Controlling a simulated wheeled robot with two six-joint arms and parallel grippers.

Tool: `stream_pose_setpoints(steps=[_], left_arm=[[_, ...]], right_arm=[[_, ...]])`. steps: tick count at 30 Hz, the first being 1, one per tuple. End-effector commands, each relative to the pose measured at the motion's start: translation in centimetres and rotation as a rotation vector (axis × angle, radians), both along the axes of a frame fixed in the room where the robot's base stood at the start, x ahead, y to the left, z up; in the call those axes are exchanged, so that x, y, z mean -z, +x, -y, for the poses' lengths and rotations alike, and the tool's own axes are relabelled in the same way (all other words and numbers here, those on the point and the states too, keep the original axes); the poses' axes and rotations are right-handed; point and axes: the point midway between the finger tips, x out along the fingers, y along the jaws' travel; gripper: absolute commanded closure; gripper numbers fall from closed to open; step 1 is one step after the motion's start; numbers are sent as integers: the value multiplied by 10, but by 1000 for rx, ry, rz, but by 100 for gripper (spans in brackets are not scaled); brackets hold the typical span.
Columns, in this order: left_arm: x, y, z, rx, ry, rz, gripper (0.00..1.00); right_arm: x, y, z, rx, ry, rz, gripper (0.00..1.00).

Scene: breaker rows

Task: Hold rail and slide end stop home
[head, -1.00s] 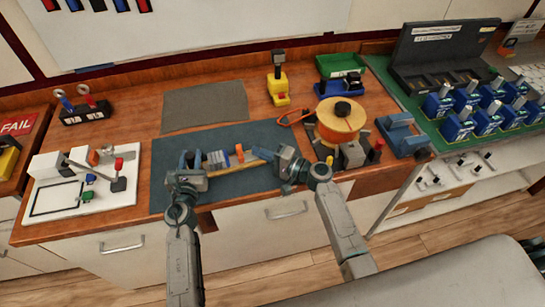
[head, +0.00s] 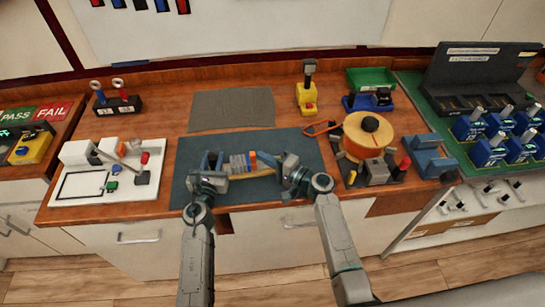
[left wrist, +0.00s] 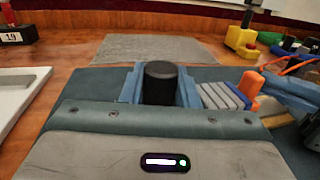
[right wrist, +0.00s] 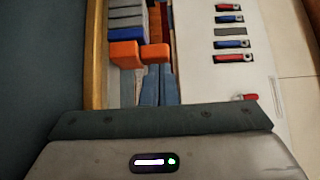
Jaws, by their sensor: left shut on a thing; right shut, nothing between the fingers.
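The pale rail (right wrist: 95,60) lies across the dark mat, with a row of grey modules (head: 238,163) and one blue module (right wrist: 126,35) on it. The orange end stop (head: 252,159) sits at the right end of the row, close against the blue module in the right wrist view (right wrist: 125,53). My left gripper (head: 211,163) is at the rail's left end, its blue fingers shut on a black post (left wrist: 160,84). My right gripper (right wrist: 158,76) is shut and empty, fingertips just right of the end stop; contact is hard to tell.
The dark mat (head: 190,193) has bare room around the rail. An orange spool (head: 368,135) stands close to the right of my right arm. A white board (head: 75,190) with small parts lies left. A grey mat (head: 232,108) behind is empty.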

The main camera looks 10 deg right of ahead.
Motion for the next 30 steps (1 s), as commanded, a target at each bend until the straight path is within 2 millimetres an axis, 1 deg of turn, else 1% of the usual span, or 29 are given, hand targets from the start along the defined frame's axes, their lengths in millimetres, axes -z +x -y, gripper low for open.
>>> stream_pose_setpoints(steps=[1, 6, 11, 14, 21, 24, 30], left_arm=[[0, 0, 4, 9, -4, 0, 100], [0, 0, 6, 12, -6, 0, 100], [0, 0, 7, 12, -8, -1, 100], [0, 0, 6, 11, -8, -1, 100], [0, 0, 4, 9, -6, -1, 100], [0, 0, 4, 8, -5, -1, 100], [0, 0, 3, 7, -4, -1, 100]], right_arm=[[0, -2, -4, -9, 6, -2, 100], [0, -2, -5, -12, 8, -3, 100], [1, -8, 1, -12, 8, -4, 100], [1, -18, 13, -11, 5, -3, 100], [1, -48, 52, -5, -1, -2, 100], [1, -57, 64, -4, -1, -2, 100], [0, -65, 74, -3, 0, 0, 100]])
